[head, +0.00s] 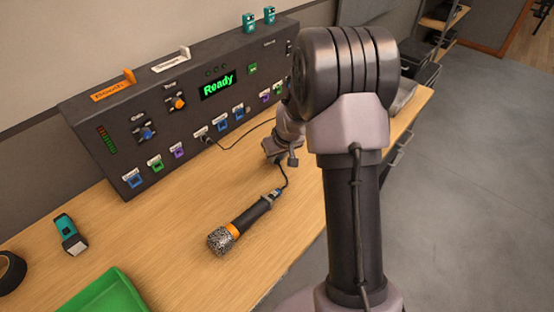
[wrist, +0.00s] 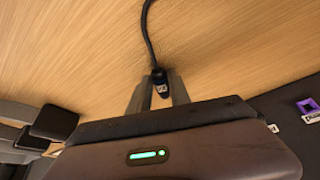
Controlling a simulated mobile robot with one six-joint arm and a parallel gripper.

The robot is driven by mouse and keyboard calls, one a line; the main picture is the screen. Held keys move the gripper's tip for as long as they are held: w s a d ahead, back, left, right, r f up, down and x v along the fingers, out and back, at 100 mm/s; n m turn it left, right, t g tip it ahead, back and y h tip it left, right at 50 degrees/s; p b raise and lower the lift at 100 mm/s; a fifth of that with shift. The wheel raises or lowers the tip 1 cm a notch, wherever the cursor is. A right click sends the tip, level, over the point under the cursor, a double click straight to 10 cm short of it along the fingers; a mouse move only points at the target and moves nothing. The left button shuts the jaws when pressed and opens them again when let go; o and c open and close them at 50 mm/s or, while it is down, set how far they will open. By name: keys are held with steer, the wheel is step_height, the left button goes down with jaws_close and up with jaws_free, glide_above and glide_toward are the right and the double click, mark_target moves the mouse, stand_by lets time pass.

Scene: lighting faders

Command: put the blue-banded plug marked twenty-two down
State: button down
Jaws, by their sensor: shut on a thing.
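My gripper (wrist: 158,95) is shut on a dark plug (wrist: 160,84) with a small white label. I cannot read the label surely, and no blue band shows. A black cable (wrist: 148,28) runs from the plug up the wrist view. In the head view my gripper (head: 284,160) is over the wooden table, partly hidden by my arm. A dark cable (head: 284,178) runs between it and the back end of a microphone (head: 246,216) lying on the table. Whether the plug touches the table I cannot tell.
A dark console (head: 120,125) with a green "Ready" screen and coloured sockets stands at the back. Another cable (head: 236,142) leaves one socket. A teal-and-black object (head: 70,235), a green tray (head: 108,295) and a black ring (head: 10,270) lie left. Bare table surrounds the microphone.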

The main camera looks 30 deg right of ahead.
steer(key=shift+f+b, duration=0.35)
steer(key=shift+f, duration=0.1)
steer(key=c, duration=1.2)
jaws_free()
steer(key=shift+r, duration=0.1)
